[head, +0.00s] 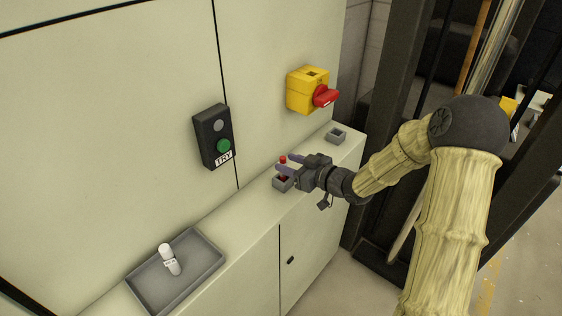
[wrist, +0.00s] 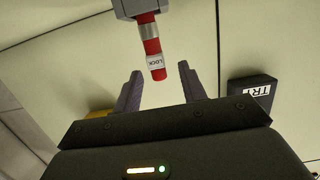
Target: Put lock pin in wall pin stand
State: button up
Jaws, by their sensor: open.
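The red lock pin (head: 283,159), with a silver band and a white LOCK label in the wrist view (wrist: 150,45), stands upright in a small grey stand (head: 281,184) on the ledge. The stand also shows at the top of the wrist view (wrist: 138,7). My gripper (head: 284,164) is open, its two purple fingers on either side of the pin's free end. In the wrist view my gripper (wrist: 160,68) has visible gaps between both fingers and the pin. A second small grey stand (head: 336,135) sits farther along the ledge and looks empty. I cannot tell which is the wall pin stand.
A yellow switch box (head: 307,91) with a red handle (head: 326,97) is on the wall above the ledge. A black button box (head: 212,137) labelled TRY is to its left. A grey tray (head: 205,244) holds a white tagged item (head: 169,259). The ledge between tray and stand is clear.

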jog(key=v, duration=0.7)
jog(key=shift+d, duration=0.25)
jog(key=shift+r, duration=0.1)
jog(key=s+d+f+m+g+h, duration=0.2)
jog(key=s+d+f+m+h, duration=0.3)
jog(key=d+h, duration=0.5)
jog(key=s+r+m+g+h, duration=0.1)
jog(key=s+m+g, duration=0.4)
jog(key=s, duration=1)
jog(key=shift+a+h, duration=0.2)
jog(key=shift+h, duration=0.5)
jog(key=shift+r, duration=0.15)
